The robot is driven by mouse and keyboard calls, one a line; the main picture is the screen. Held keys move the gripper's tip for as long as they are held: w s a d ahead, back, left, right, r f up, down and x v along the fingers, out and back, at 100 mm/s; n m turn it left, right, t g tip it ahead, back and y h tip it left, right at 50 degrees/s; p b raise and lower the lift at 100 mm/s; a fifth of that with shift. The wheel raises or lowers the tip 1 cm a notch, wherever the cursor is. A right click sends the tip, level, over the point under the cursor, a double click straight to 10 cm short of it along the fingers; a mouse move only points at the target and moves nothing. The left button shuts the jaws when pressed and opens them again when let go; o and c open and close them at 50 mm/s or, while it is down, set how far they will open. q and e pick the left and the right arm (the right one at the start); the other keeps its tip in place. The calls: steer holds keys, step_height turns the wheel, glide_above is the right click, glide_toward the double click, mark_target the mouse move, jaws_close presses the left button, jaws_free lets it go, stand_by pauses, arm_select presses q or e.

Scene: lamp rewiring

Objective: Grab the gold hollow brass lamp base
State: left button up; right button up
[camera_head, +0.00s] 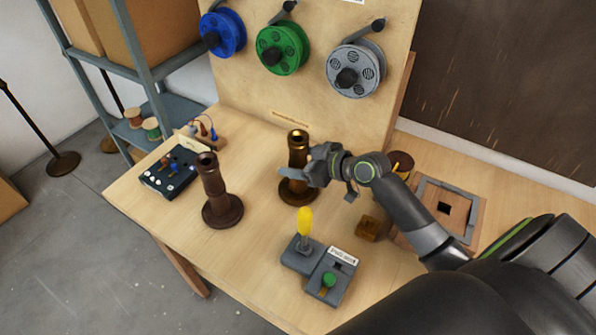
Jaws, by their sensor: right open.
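The gold hollow brass lamp base (298,148) stands upright on the wooden table, a tube on a round foot. My right gripper (302,174) is open at its lower stem, coming in from the right. A finger crosses in front of the stem and hides part of it. I cannot tell whether the finger touches the base. A similar dark brown lamp base (212,190) stands upright to the left, apart from the gripper. My left gripper is not in view.
A grey device (328,278) with a yellow bulb-like piece and green button sits in front. A black control box (168,172) is at the left. Blue, green and grey spools hang on the back board (310,90).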

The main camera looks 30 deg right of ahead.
jaws_close()
steer(key=shift+r, duration=0.1)
stand_by(0.5)
steer(key=shift+w+r, duration=0.1)
